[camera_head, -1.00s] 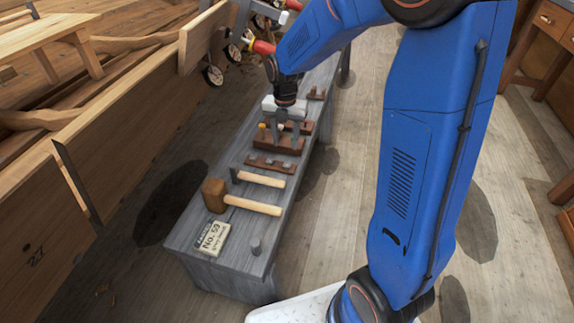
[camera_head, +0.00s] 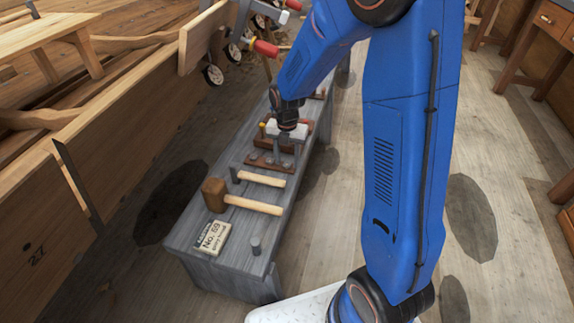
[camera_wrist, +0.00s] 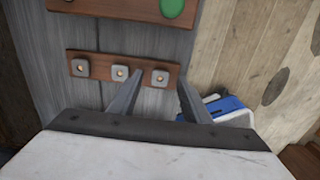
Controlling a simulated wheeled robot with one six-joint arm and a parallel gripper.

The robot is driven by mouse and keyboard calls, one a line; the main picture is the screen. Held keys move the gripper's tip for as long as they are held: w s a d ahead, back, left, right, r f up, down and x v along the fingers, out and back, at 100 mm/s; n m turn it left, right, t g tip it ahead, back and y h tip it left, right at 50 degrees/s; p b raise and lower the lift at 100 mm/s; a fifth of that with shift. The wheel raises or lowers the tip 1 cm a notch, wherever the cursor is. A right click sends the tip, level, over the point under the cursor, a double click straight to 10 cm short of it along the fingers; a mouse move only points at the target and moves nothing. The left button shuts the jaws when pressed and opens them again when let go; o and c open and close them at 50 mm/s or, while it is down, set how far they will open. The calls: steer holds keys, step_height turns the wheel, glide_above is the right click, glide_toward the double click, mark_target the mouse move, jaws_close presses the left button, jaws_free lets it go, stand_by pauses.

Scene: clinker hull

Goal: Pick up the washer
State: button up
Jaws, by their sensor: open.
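A narrow brown wooden strip (camera_wrist: 101,68) lies on the grey bench and carries three small square grey washers with copper-coloured centres. In the wrist view they are a left washer (camera_wrist: 81,68), a middle washer (camera_wrist: 120,72) and a right washer (camera_wrist: 160,77). My gripper (camera_wrist: 161,82) is open, and its two fingers appear on either side of the right washer. I cannot tell how high the fingertips are above it. In the head view my gripper (camera_head: 286,157) hangs over the strip (camera_head: 264,165) and partly hides it.
On the grey bench (camera_head: 193,240) are a mallet (camera_head: 216,193), a hammer (camera_head: 262,179), a labelled box (camera_head: 211,238) and a small grey cylinder (camera_head: 256,246). A brown rack (camera_head: 262,142) stands just beyond the strip. The wooden hull (camera_head: 100,150) runs along the left.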

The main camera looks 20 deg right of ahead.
steer(key=shift+f, duration=0.25)
stand_by(0.6)
jaws_close()
